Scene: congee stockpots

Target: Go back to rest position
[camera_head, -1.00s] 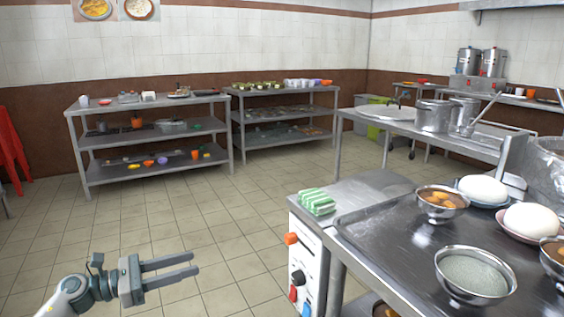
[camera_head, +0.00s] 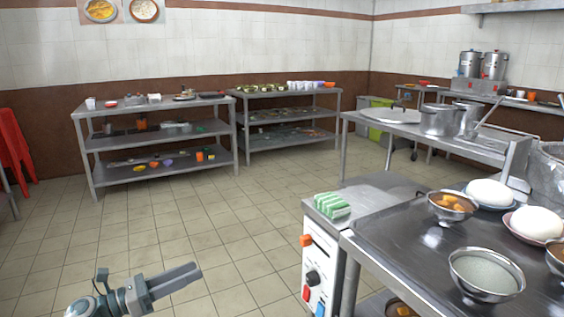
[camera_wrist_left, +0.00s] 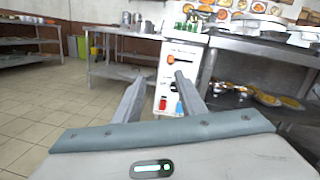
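My left gripper (camera_head: 192,277) is at the lower left of the head view, above the tiled floor. It points right, and nothing is near its fingers. In the left wrist view its two fingers (camera_wrist_left: 157,86) stand apart with nothing between them, so it is open and empty. My right gripper and right arm are in neither view.
A steel counter (camera_head: 385,232) with metal bowls (camera_head: 487,275) and white domed items (camera_head: 490,192) fills the lower right. Shelf racks (camera_head: 160,145) line the back wall. Floor between is clear.

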